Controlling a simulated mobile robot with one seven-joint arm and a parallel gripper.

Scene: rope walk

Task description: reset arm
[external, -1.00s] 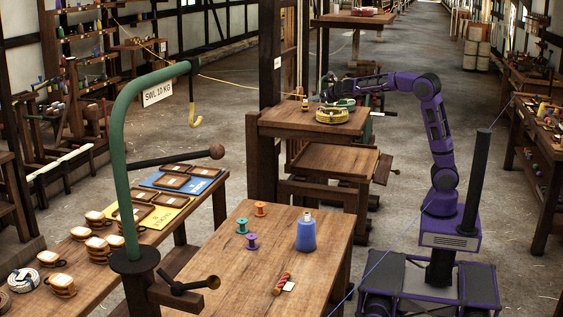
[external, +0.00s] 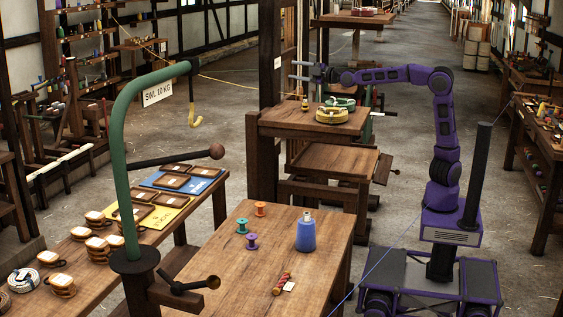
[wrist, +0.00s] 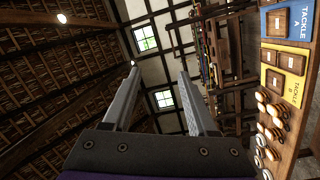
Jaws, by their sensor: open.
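My purple arm reaches left from its base over the far wooden table (external: 283,122) in the external view. My gripper (external: 294,71) is at its end, raised above the table and pointing left. Its two fingers are apart and nothing is between them. In the wrist view my gripper (wrist: 158,78) also shows open and empty, with the roof, wall and windows behind it. A yellow coil (external: 331,116) and a green coil (external: 342,103) lie on the far table below my arm, apart from it.
A dark post (external: 268,60) stands just left of my gripper. A small striped bobbin (external: 305,104) stands on the far table. A green crane arm (external: 122,160) with a hook stands at left.

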